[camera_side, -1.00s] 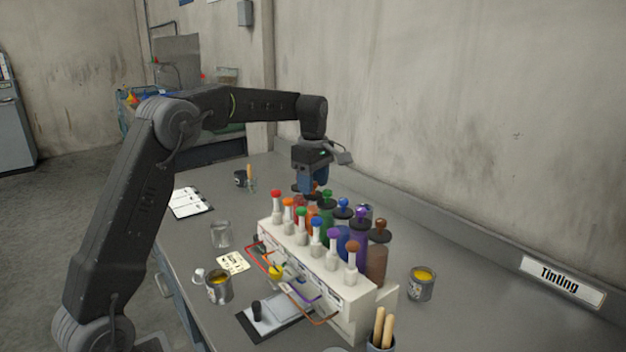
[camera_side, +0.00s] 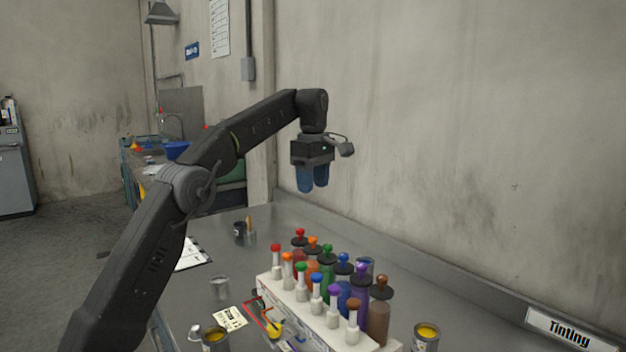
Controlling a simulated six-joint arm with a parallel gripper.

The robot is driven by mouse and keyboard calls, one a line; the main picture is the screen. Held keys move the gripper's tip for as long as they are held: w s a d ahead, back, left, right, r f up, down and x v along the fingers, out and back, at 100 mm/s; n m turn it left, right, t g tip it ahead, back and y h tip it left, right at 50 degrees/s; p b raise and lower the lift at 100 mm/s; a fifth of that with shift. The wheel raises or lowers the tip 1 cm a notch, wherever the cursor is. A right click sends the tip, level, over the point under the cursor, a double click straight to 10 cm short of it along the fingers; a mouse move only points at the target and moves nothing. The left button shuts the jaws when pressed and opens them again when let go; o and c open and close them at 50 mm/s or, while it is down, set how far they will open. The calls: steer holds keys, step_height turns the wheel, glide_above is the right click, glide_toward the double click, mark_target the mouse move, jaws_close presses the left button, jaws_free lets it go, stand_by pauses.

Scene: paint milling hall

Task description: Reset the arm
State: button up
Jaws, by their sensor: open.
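My gripper (camera_side: 312,180) hangs in the air, pointing down, above the far part of the bench. Its two blue fingers are apart and nothing shows between them. Below and in front of it stands the white tinting rack (camera_side: 305,322) with several coloured bottles. A red-topped bottle (camera_side: 299,240) is at the far end of the rack and a brown one (camera_side: 380,310) at the near end. The gripper is clear of all the bottles. My arm reaches in from the lower left.
The grey bench (camera_side: 440,290) also holds an open yellow paint can (camera_side: 427,335) at right, another yellow can (camera_side: 215,338), a clear jar (camera_side: 220,287), a clipboard (camera_side: 192,254) and a dark pot (camera_side: 240,229). A concrete wall (camera_side: 430,130) runs behind. The air around the gripper is free.

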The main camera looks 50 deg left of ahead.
steer(key=shift+r, duration=0.25)
stand_by(0.4)
steer(key=s+d+r+m+t, duration=0.1)
steer(key=s+d+m+t, duration=0.2)
steer(key=s+d+m, duration=0.8)
steer(key=s+d+f+m+t, duration=0.1)
steer(key=s+d+f+m, duration=0.2)
steer(key=s+f+m, duration=0.2)
steer(key=s+d+f+m+t, duration=0.1)
steer(key=s+d+f+m, duration=0.3)
steer(key=s+f, duration=0.4)
steer(key=s+m, duration=0.1)
steer(key=s, duration=0.4)
steer(key=shift+f+t, duration=0.3)
steer(key=shift+f, duration=0.05)
steer(key=shift+w+r, duration=0.1)
steer(key=shift+w, duration=0.05)
stand_by(0.9)
